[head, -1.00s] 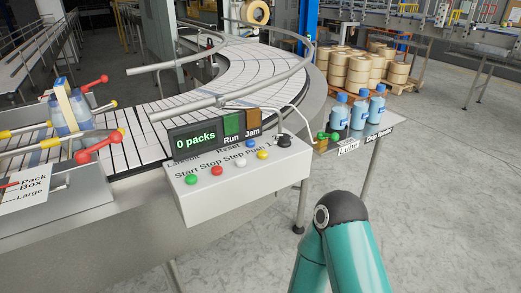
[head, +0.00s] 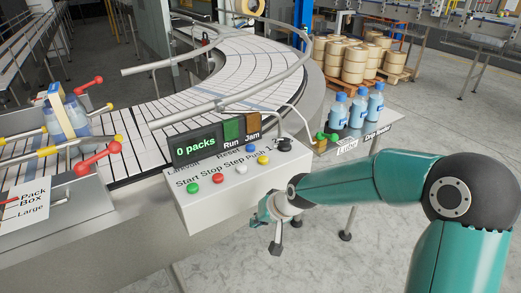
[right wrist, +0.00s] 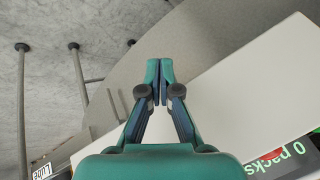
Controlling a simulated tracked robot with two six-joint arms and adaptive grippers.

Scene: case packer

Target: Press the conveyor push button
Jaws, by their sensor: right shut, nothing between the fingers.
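A white control box (head: 222,205) stands in front of the conveyor. Its sloping face has a green button (head: 193,188), a red one (head: 218,178), a white one (head: 241,168) and a yellow one (head: 263,160), with Start, Stop, Step and Push lettering above them. A blue button (head: 250,149) and a black knob (head: 284,144) sit higher. My right gripper (head: 259,219) is shut and empty, in front of the box's lower right part and below the buttons. The right wrist view shows its closed fingertips (right wrist: 160,65) beside the box's pale surface. My left gripper is out of view.
A display (head: 196,143) reading 0 packs stands behind the buttons. The curved conveyor (head: 235,55) with metal rails lies behind it. Blue bottles (head: 357,108) stand on a small shelf to the right. Grey floor (head: 350,260) is open at the lower right.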

